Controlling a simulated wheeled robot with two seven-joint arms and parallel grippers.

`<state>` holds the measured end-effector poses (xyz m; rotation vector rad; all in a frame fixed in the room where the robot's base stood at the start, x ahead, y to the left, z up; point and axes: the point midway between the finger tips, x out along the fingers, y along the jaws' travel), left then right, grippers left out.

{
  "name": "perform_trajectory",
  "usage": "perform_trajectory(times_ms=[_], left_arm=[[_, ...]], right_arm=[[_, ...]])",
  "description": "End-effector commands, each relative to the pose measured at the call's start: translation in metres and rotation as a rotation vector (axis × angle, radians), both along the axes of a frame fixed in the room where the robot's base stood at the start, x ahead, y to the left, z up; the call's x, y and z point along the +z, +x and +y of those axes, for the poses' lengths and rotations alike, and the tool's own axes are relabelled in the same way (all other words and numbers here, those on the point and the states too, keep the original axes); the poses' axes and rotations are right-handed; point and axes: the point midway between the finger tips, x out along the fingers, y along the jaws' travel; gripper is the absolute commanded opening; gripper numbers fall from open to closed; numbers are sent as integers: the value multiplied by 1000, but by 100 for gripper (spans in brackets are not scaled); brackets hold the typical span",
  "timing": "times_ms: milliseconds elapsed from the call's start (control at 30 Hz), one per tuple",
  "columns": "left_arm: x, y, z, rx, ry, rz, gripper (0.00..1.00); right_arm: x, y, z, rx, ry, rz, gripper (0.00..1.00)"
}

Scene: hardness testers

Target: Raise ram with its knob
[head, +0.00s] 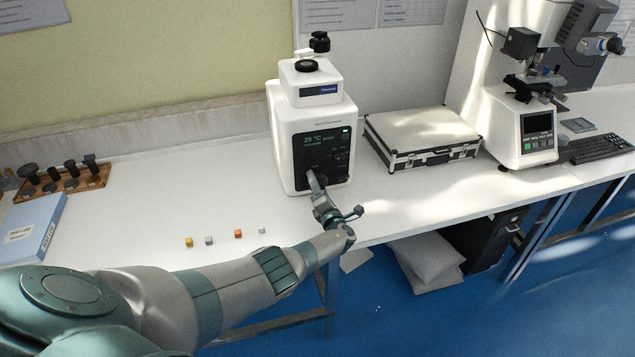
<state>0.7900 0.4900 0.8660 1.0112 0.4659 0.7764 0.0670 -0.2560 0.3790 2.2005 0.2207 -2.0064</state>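A white bench instrument (283,145) stands at the middle of the table, with a dark front panel (335,145) reading 25 °C. A round black knob (307,66) sits on its top block, and a second black fitting (320,42) stands behind it. I cannot tell which part is the ram. My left arm reaches in from the lower left, and my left gripper (315,185) is at the lower left of the panel. It hides that corner; whether it touches anything there, or is open or shut, is too small to tell. My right gripper is not in view.
A silver case (420,125) lies right of the instrument. A microscope-like tester (510,125) and keyboard (595,147) stand further right. Several small cubes (238,234) lie front left. A wooden tray (85,187) and blue binder (35,225) are at far left.

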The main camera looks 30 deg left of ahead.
Motion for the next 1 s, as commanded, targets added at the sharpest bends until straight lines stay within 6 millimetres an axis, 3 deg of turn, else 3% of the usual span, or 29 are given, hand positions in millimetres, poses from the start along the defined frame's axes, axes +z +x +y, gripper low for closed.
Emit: perform_trajectory(times_ms=[500,1000], left_arm=[[3,0,1,1,280,327,29],[2,-1,1,1,352,413,29]], right_arm=[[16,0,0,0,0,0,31],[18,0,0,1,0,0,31]])
